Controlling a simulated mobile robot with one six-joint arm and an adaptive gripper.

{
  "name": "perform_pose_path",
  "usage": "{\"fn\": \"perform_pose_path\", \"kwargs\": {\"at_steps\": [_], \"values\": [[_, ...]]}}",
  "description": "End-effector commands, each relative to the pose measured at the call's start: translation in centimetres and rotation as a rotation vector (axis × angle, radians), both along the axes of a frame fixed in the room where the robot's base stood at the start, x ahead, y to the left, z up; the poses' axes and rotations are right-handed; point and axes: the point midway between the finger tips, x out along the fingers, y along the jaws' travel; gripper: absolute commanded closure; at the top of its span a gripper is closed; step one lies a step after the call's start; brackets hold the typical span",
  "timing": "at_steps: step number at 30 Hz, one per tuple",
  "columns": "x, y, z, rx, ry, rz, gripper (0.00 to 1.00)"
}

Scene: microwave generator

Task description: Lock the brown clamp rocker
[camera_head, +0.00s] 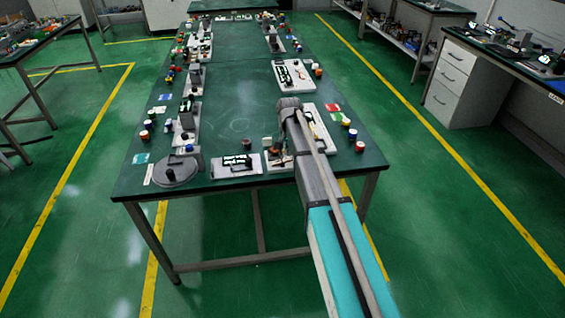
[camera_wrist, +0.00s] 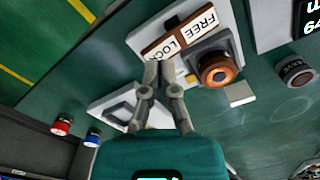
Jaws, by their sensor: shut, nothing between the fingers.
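The brown clamp rocker (camera_wrist: 150,47) shows in the wrist view as a brown strip beside white labels reading FREE and LOCK. It sits on a pale plate at the top middle. My gripper (camera_wrist: 159,70) has its two fingertips together, just below the LOCK end of the rocker. The fingertips appear very near or touching that edge; I cannot tell which. They hide part of the LOCK label. In the head view my arm covers the work spot, and the rocker cannot be made out.
A round orange-brown knob (camera_wrist: 218,70) in a dark housing stands right of the fingers. A dark round button (camera_wrist: 297,72) is farther right. Red (camera_wrist: 62,125) and blue (camera_wrist: 93,137) knobs are at lower left. The table's middle (camera_head: 235,110) is clear.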

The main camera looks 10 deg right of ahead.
Motion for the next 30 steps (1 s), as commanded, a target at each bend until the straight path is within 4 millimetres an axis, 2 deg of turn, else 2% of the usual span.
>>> {"fn": "perform_pose_path", "kwargs": {"at_steps": [30], "values": [[0.0,0.1,-1.1,0.0,0.0,0.001,1.0]]}}
